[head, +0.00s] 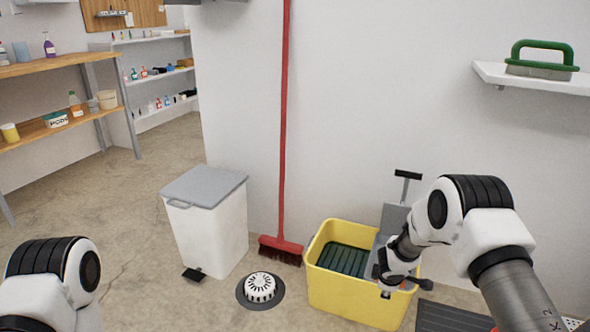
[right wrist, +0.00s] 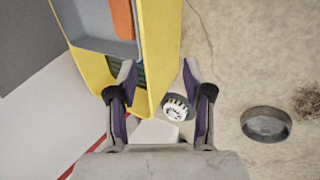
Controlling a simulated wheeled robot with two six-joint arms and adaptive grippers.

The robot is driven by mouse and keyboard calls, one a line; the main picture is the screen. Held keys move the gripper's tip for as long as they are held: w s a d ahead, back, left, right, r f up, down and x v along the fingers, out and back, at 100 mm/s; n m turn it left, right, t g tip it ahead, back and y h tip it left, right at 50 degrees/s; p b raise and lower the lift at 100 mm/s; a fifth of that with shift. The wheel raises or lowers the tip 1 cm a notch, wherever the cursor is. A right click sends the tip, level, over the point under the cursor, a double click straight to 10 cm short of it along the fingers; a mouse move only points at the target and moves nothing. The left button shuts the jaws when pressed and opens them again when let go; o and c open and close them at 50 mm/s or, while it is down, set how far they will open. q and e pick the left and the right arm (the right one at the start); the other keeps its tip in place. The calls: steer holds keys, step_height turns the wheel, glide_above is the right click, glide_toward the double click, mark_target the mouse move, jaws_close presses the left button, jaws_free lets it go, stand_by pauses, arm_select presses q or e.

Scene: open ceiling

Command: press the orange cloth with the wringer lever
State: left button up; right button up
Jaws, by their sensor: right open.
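The yellow bucket (head: 335,292) stands on the floor by the wall, with a dark green grid inside. Its grey wringer (head: 394,217) sits at the right side, and the lever (head: 408,175) rises behind it with a black crossbar handle. The orange cloth (right wrist: 122,18) lies in the grey wringer in the right wrist view; in the head view my arm hides it. My right gripper (head: 402,284) is open and empty at the bucket's right front. In the right wrist view the gripper (right wrist: 158,72) has the yellow bucket wall (right wrist: 160,45) between its fingers in the picture. My left gripper is out of view.
A white pedal bin (head: 208,225) and a red broom (head: 283,150) stand left of the bucket. A white domed piece (head: 260,288) lies on the floor. A dark mat (head: 448,318) lies at the right. A wall shelf (head: 540,82) holds a green-handled brush (head: 542,58).

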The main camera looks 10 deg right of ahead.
steer(key=s+a+f+m+g+y, duration=0.1)
steer(key=s+a+f+g, duration=0.2)
steer(key=s, duration=0.4)
steer(key=s+a+f+m+y, duration=0.15)
steer(key=s+f, duration=0.25)
steer(key=s, duration=0.4)
steer(key=s+a+f+m+g, duration=0.1)
steer(key=s+a+f+g, duration=0.2)
steer(key=s, duration=0.4)
steer(key=s+a+r+m+y, duration=0.1)
steer(key=s+a+m, duration=0.25)
steer(key=s, duration=0.75)
steer(key=s+a+r+m+y, duration=0.15)
steer(key=s+m, duration=0.35)
steer(key=s, duration=0.5)
step_height(320, 180, up, 35)
steer(key=w+d+t+h+p, duration=0.1)
steer(key=h+p, duration=0.1)
steer(key=p, duration=3.3)
steer(key=shift+w+d+r+p, duration=0.2)
steer(key=shift+d+p, duration=0.05)
steer(key=shift+p, duration=0.1)
steer(key=c, duration=0.6)
steer(key=shift+f, duration=0.15)
jaws_close()
steer(key=shift+f, duration=0.1)
